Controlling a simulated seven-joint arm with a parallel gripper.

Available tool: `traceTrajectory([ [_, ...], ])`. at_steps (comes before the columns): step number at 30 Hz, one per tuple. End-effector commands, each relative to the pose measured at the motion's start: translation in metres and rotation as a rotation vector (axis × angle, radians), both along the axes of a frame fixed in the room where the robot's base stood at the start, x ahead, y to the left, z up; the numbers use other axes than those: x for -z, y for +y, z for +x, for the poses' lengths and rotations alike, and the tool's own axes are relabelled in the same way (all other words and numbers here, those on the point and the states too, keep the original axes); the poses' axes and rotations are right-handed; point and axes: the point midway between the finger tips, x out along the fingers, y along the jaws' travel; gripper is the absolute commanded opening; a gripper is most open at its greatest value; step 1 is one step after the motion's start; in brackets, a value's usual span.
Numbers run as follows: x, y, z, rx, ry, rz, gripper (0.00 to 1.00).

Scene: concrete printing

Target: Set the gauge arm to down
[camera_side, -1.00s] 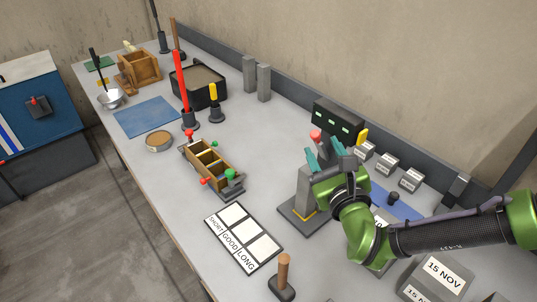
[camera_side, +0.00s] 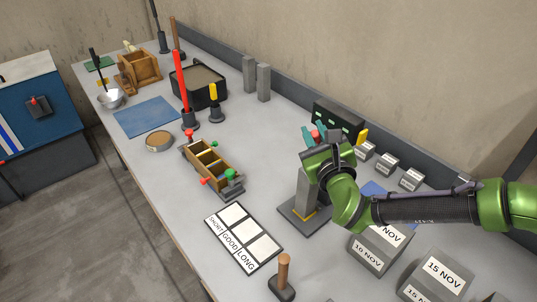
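The gauge stands on the bench as a grey column (camera_side: 305,190) on a dark base plate (camera_side: 294,213) with a yellow strip. A red knob (camera_side: 316,135) shows near its top; the arm that bears it is mostly hidden behind my gripper. My gripper (camera_side: 314,131) is over the top of the column, its teal fingertips pointing up and away to the left beside the red knob. Whether the fingers touch or hold the knob cannot be told. A dark box with green displays (camera_side: 339,118) stands just behind.
Dated concrete blocks (camera_side: 380,246) stand right of the gauge, below my arm. A three-part mould (camera_side: 211,164) is to the left. Small grey cubes (camera_side: 387,164) sit behind my arm.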

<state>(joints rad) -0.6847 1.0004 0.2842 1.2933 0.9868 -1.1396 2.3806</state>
Motion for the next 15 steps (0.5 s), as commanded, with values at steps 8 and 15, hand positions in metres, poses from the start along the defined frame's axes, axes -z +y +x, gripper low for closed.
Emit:
traceTrajectory([
  [8, -0.0002, -0.0001, -0.0002, 0.000, 0.000, 0.001, 0.00],
  [15, 0.0010, 0.0011, -0.0015, 0.000, -0.008, -0.009, 0.00],
])
